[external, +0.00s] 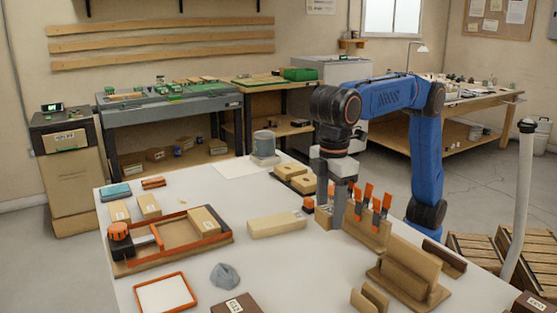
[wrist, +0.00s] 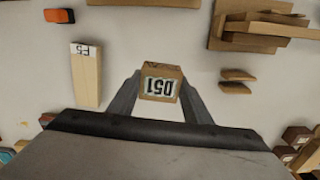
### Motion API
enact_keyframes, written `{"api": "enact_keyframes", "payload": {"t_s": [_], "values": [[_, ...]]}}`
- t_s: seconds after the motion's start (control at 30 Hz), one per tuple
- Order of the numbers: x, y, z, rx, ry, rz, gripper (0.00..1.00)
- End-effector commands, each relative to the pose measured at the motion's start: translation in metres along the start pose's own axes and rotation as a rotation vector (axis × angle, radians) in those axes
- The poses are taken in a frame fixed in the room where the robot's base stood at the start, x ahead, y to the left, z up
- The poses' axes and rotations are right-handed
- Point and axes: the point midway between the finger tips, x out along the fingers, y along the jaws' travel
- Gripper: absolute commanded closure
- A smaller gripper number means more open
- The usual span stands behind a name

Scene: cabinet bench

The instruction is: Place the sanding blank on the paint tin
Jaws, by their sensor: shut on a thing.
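My gripper (external: 331,206) is low over the right middle of the white table. It is shut on a small wooden block, apparently the sanding blank (external: 322,217). In the wrist view the sanding blank (wrist: 160,84) shows a white label reading D51 and sits between the two fingers of my gripper (wrist: 160,92). I cannot tell whether its underside touches the table. The paint tin (external: 264,143), apparently the grey cylinder, stands upright at the table's back, left of and behind my gripper. Its top looks bare.
A rack with orange-handled tools (external: 366,205) stands close right of my gripper. A long pale block (external: 277,225) lies left. Brown blocks (external: 296,177) lie between gripper and tin. An orange-edged tray (external: 166,290) and a grey lump (external: 224,275) lie in front.

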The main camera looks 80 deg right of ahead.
Motion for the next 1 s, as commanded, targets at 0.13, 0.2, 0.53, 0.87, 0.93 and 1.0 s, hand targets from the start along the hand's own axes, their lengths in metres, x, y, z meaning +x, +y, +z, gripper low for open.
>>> {"api": "enact_keyframes", "payload": {"t_s": [0.13, 0.2, 0.53, 0.87, 0.93, 1.0], "values": [[-0.004, 0.024, -0.008, 0.050, 0.001, 0.000, 0.78], [-0.008, 0.044, -0.014, 0.094, 0.002, 0.000, 0.78], [-0.033, 0.172, -0.036, 0.367, 0.002, 0.000, 0.78], [-0.056, 0.303, -0.034, 0.643, 0.002, 0.000, 0.78], [-0.062, 0.330, -0.030, 0.700, 0.002, 0.000, 0.78], [-0.067, 0.356, -0.025, 0.759, 0.002, 0.000, 0.78]]}}
